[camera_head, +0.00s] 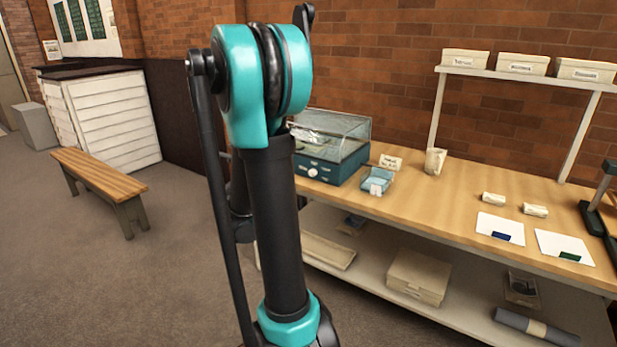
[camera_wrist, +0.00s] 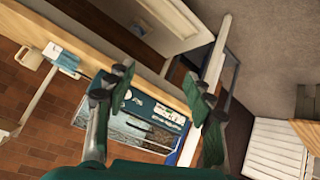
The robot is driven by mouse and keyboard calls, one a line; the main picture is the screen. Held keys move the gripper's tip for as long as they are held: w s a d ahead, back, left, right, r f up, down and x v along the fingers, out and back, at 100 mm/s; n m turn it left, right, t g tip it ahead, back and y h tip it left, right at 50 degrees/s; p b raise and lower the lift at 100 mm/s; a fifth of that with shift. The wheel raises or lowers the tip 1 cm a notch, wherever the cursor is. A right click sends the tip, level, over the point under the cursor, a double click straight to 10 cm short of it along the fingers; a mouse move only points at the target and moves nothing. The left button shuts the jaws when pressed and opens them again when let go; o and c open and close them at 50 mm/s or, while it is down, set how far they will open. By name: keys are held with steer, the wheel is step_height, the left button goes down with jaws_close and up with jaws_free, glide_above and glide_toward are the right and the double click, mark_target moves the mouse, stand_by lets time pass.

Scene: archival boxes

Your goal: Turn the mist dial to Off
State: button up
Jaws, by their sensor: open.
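A teal box with a clear glass-like cover (camera_head: 332,160) stands on the wooden bench against the brick wall. A round white dial (camera_head: 312,172) sits on its front face; its setting is too small to read. In the wrist view the teal box (camera_wrist: 150,105) shows tilted between and beyond my fingers, with a small white round spot (camera_wrist: 128,94) that may be the dial, beside the left finger. My gripper (camera_wrist: 157,78) is open and empty, its two fingers wide apart. In the head view my gripper is not visible; my arm stands just left of the box.
A blue tray (camera_head: 376,180) and a white card (camera_head: 390,162) lie right of the box, with a beige cup (camera_head: 435,161) farther along the bench (camera_head: 465,205). The lower shelf holds a beige box (camera_head: 418,277). A wooden bench seat (camera_head: 98,172) stands at left on open floor.

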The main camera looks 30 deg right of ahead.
steer(key=w+d+m+h, duration=0.4)
steer(key=w+d+h, duration=0.1)
steer(key=w+d, duration=0.4)
steer(key=m+t+h, duration=0.2)
steer(key=m+h, duration=0.1)
steer(key=h, duration=0.1)
glide_toward(311, 174)
steer(key=x, duration=0.8)
steer(key=shift+d, duration=0.3)
steer(key=shift+c, duration=0.5)
steer(key=c, duration=1.1)
steer(key=shift+o, duration=0.2)
